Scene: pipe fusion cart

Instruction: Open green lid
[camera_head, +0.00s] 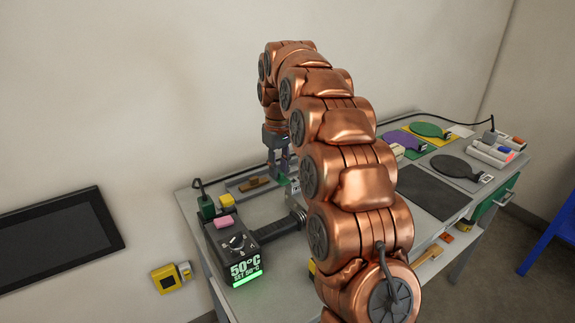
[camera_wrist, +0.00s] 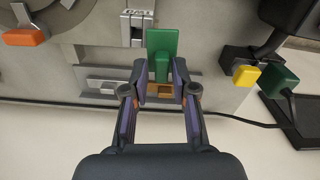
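A green lid-like piece (camera_wrist: 162,40) shows in the wrist view as a flat green plate with a narrower green grip below it. My gripper (camera_wrist: 161,84) has its two purple-padded fingers apart, one on each side of that grip, with a narrow gap showing on both sides. I cannot tell the height difference between them. A brown block (camera_wrist: 160,92) shows between the fingers.
Green (camera_wrist: 281,82) and yellow (camera_wrist: 246,75) blocks lie right of the gripper. Paddles (camera_head: 455,167) lie on the cart's right. A wall stands behind.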

